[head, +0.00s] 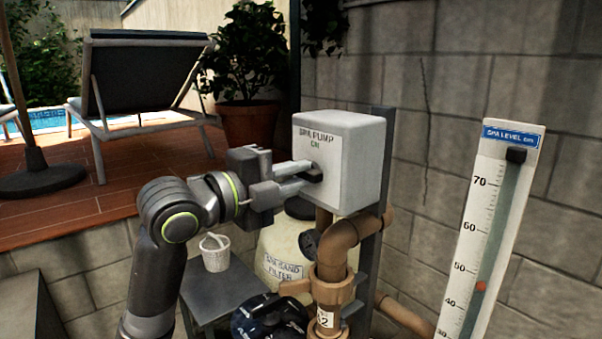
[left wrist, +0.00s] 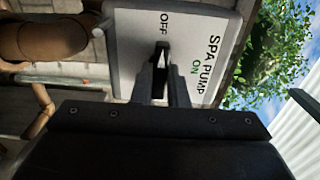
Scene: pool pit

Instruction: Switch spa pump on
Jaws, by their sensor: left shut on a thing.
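The spa pump switch box (head: 352,160) is a pale grey box on a dark post, marked SPA PUMP with a green ON near the top of its face. The box also shows in the left wrist view (left wrist: 128,45), with OFF and ON at opposite ends of the face. My left gripper (head: 308,174) reaches in from the left, its fingers at the face and shut on the small black switch lever (head: 313,176). In the left wrist view the fingers (left wrist: 162,68) hide part of the lever, so its exact setting is hard to tell. My right gripper is not in view.
Brown pipes (head: 330,255) with a valve and a gauge (head: 309,242) stand below the box. A sand filter (head: 283,262) is behind them. A small table (head: 222,292) holds a white basket (head: 215,253). A spa level gauge (head: 490,230) stands at right, before a block wall.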

